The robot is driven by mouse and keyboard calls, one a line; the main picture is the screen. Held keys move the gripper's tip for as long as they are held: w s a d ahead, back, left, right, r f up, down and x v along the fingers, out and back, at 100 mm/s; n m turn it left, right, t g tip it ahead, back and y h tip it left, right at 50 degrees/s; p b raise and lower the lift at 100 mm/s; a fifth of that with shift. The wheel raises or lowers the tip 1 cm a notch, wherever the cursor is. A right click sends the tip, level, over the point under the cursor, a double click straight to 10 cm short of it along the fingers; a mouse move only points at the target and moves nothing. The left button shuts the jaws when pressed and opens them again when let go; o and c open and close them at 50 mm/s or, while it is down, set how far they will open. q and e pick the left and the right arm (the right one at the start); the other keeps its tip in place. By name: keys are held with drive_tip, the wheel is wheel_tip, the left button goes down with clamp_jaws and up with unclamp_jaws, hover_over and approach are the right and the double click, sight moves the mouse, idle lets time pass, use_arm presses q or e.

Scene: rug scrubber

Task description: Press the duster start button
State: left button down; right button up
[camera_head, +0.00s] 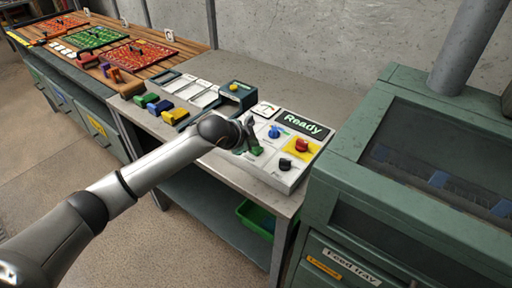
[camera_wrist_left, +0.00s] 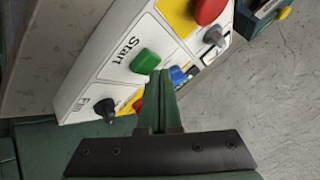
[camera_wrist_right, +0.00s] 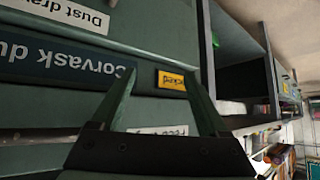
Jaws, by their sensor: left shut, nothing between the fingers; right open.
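The control panel (camera_head: 274,166) is a white box on the bench with a "Ready" display (camera_head: 303,125). Its green button (camera_head: 257,151) is partly behind my left gripper (camera_head: 251,140) in the head view. In the left wrist view the green button (camera_wrist_left: 145,61) sits beside the word "Start". My left gripper (camera_wrist_left: 160,76) is shut and empty, its tips right by the button's edge; I cannot tell if they touch. My right gripper (camera_wrist_right: 158,88) is open and empty, in front of the green machine (camera_wrist_right: 130,62) with its labels.
The panel also has a red button on yellow (camera_head: 301,145), a blue knob (camera_head: 274,132) and a black knob (camera_head: 286,164). The green machine (camera_head: 345,205) stands close at the right. Coloured blocks (camera_head: 160,107) lie on the bench at the left. A green bin (camera_head: 256,215) is below.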

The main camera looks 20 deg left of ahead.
use_arm(q)
drive_tip(key=shift+f, duration=0.6)
idle(0.7)
drive_tip(key=shift+r+p, duration=1.05)
drive_tip(key=shift+p, duration=0.1)
drive_tip(key=shift+r+p, duration=0.95)
drive_tip(key=shift+r, duration=1.5)
